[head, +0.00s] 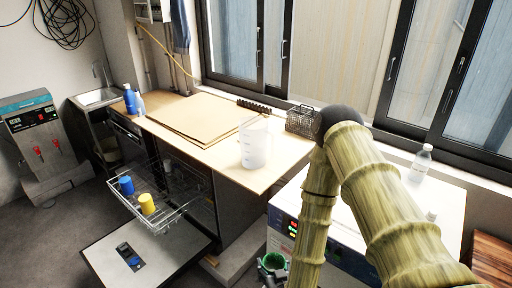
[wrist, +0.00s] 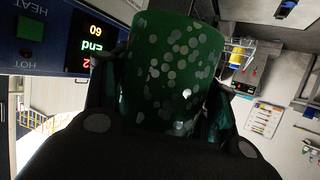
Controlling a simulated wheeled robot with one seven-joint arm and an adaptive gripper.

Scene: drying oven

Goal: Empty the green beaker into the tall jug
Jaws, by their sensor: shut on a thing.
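The green beaker (wrist: 165,75) fills the middle of the wrist view, with pale spots on its side. My gripper (wrist: 160,110) is shut around it, a dark finger on each side. In the head view the green beaker (head: 272,261) shows low at the bottom edge, in front of the white oven, and my gripper (head: 272,273) is partly cut off there. The tall jug (head: 255,146), translucent white with a handle and marks, stands upright on the wooden counter, above and left of the beaker in the picture. The beaker's contents cannot be made out.
The drying oven (head: 335,240) with lit displays stands right of the counter (head: 205,125). A clear bottle (head: 421,163) stands on it. A black wire basket (head: 302,121) is behind the jug. An open dishwasher rack (head: 165,195) holds a blue cup (head: 126,186) and a yellow cup (head: 147,204).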

